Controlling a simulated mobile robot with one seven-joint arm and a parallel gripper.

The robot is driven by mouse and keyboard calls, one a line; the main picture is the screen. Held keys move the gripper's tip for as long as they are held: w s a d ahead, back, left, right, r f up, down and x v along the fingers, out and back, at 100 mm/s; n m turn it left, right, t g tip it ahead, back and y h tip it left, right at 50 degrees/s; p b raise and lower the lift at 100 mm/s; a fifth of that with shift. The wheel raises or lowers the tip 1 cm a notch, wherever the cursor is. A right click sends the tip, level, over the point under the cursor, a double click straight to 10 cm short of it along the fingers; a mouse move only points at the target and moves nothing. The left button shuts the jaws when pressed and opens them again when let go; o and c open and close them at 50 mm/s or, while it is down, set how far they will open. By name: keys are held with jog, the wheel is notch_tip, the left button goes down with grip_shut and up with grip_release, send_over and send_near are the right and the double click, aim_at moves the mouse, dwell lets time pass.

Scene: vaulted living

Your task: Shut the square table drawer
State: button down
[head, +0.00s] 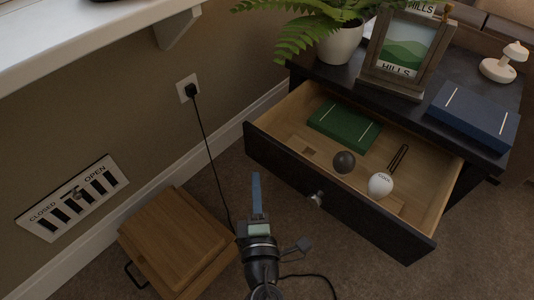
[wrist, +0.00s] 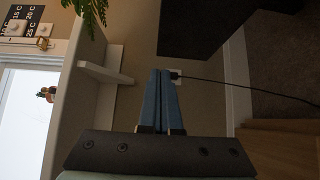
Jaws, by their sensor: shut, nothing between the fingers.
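The square dark table (head: 465,50) stands at the upper right in the head view. Its drawer (head: 340,210) is pulled well out, with a dark front, a round metal knob (head: 316,199) and a light wood inside. In the drawer lie a green box (head: 344,125), a dark ball (head: 344,162), a white ball (head: 380,185) and a thin dark item (head: 399,157). My gripper (head: 256,192) is shut and empty, left of the drawer front and apart from it. Its blue fingers (wrist: 166,100) show together in the wrist view, where a dark panel is at the top.
A potted fern (head: 340,42), a picture frame (head: 408,50), a blue box (head: 473,115) and a white object (head: 503,65) stand on the table. A wooden box (head: 178,240) sits on the carpet at lower left. A cord hangs from the wall outlet (head: 188,88).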

aim_at(266, 141)
jog(key=w, duration=0.5)
jog(key=w+d, duration=0.1)
jog(key=w, duration=0.2)
jog(key=shift+b, duration=0.35)
jog(key=shift+w+d, duration=0.3)
